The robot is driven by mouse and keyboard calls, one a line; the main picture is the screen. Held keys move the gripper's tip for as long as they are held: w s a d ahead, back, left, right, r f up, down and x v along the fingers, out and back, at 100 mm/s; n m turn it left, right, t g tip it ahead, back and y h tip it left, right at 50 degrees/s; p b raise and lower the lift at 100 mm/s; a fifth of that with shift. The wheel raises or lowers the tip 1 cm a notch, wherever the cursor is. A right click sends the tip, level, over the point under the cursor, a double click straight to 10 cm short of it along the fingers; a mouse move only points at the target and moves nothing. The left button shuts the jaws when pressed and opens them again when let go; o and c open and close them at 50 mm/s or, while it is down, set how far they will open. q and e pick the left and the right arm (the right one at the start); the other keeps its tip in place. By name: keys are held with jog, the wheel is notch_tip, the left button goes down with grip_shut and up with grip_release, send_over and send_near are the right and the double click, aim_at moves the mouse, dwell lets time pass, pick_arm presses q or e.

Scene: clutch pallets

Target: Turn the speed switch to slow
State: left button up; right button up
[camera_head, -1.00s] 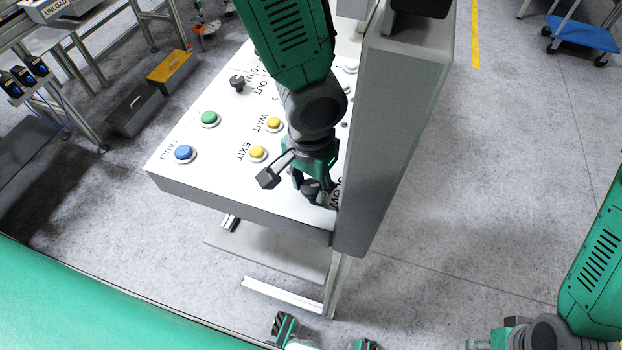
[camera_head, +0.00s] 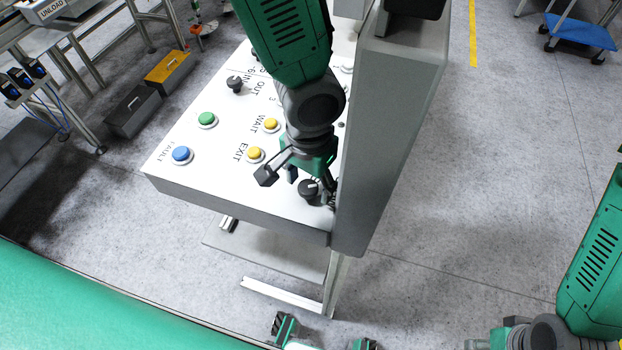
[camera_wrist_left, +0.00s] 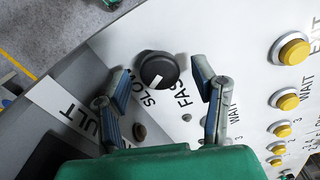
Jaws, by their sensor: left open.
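The speed switch is a round black knob (camera_head: 309,189) with a white pointer mark, near the front right corner of the white panel (camera_head: 210,178). In the left wrist view the knob (camera_wrist_left: 158,70) sits by the SLOW and FAST labels. Its white mark points down and slightly left, toward the SLOW lettering. My left gripper (camera_head: 296,184) is open over the panel at the knob. In the wrist view its fingers (camera_wrist_left: 162,85) are spread, one to each side of the knob, with visible gaps.
Yellow buttons (camera_head: 255,154), a green button (camera_head: 206,120), a blue FAULT button (camera_head: 181,155) and another black knob (camera_head: 235,84) are on the panel. A tall grey housing (camera_head: 392,130) stands close to the right of my left gripper.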

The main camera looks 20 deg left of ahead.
aim_at(310, 185)
pick_arm(q)
notch_tip(310, 185, up, 12)
jog(key=shift+w+f, duration=0.15)
jog(key=shift+f, duration=0.05)
dwell(0.4)
